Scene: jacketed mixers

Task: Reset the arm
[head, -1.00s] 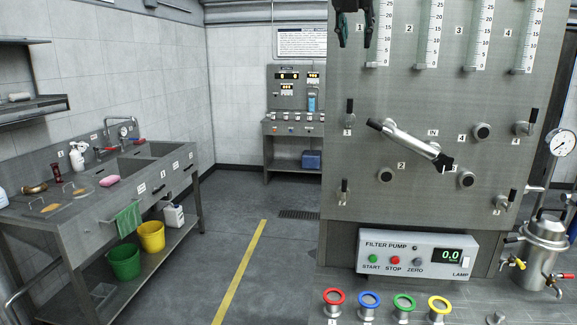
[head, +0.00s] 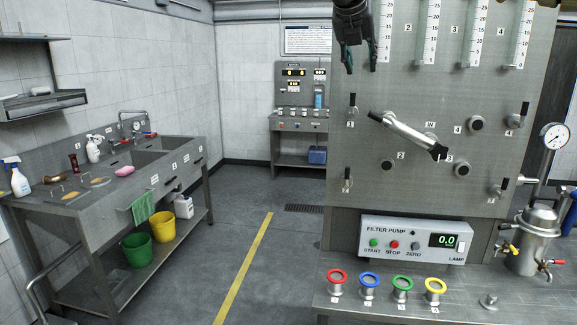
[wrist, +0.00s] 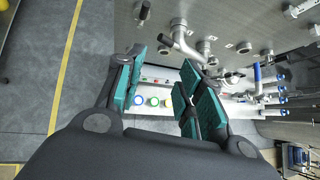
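My gripper (head: 360,60) hangs at the top of the head view, in front of the upper left of the steel panel (head: 385,235). Its two dark fingers with teal pads point down and stand apart. In the wrist view my gripper (wrist: 155,92) also shows a clear gap between the teal pads, with nothing held in it. No contact with the panel shows. A slanted steel pipe handle (head: 410,134) on the panel lies below my gripper, apart from it.
A filter pump box (head: 415,240) and several coloured-ring ports (head: 370,280) sit low on the panel's bench. A steel vessel (head: 538,245) with a gauge stands at right. A sink bench (head: 95,190) stands at left. The floor between is open, with a yellow line (head: 243,268).

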